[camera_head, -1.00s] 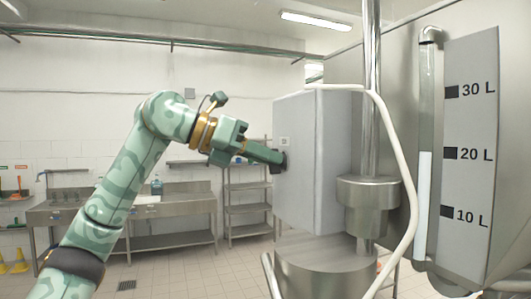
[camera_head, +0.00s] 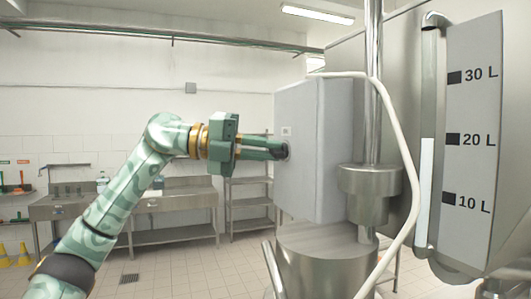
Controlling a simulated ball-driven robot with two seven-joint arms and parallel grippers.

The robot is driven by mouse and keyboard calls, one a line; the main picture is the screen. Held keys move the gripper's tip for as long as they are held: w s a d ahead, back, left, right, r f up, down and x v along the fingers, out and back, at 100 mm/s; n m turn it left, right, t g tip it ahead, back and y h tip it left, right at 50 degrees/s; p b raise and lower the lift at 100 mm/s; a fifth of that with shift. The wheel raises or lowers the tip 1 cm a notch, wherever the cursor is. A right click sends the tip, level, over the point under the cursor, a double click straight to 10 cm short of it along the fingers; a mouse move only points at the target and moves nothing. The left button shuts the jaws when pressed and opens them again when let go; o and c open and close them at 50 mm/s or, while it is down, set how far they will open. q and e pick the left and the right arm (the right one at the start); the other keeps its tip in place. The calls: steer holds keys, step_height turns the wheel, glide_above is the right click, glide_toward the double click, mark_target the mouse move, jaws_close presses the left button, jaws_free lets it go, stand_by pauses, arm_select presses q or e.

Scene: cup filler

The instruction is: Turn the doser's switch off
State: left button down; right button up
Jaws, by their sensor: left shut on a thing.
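The doser's grey box (camera_head: 322,150) stands right of the middle in the head view. Its dark switch (camera_head: 286,151) is on the box's left-hand face, below a small label. My left gripper (camera_head: 280,150) points right at that face, level with the switch. Its fingertips are shut on the switch and cover most of it, so I cannot read the switch's position. My right gripper is not in view.
A pale hose (camera_head: 405,160) loops in front of the steel pipe (camera_head: 373,90). The tank's level gauge (camera_head: 427,190) reads about 20 L. A shelf rack (camera_head: 248,181) and steel sink tables (camera_head: 175,200) stand behind my left arm.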

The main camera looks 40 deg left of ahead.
arm_select(q)
steer(key=shift+f+n+t+h+b, duration=0.2)
steer(key=shift+n+t+h+b, duration=0.3)
steer(key=shift+n, duration=1.1)
steer(key=c, duration=1.5)
jaws_free()
steer(key=shift+a, duration=0.1)
steer(key=shift+b+v, duration=2.6)
steer(key=shift+v, duration=5.6)
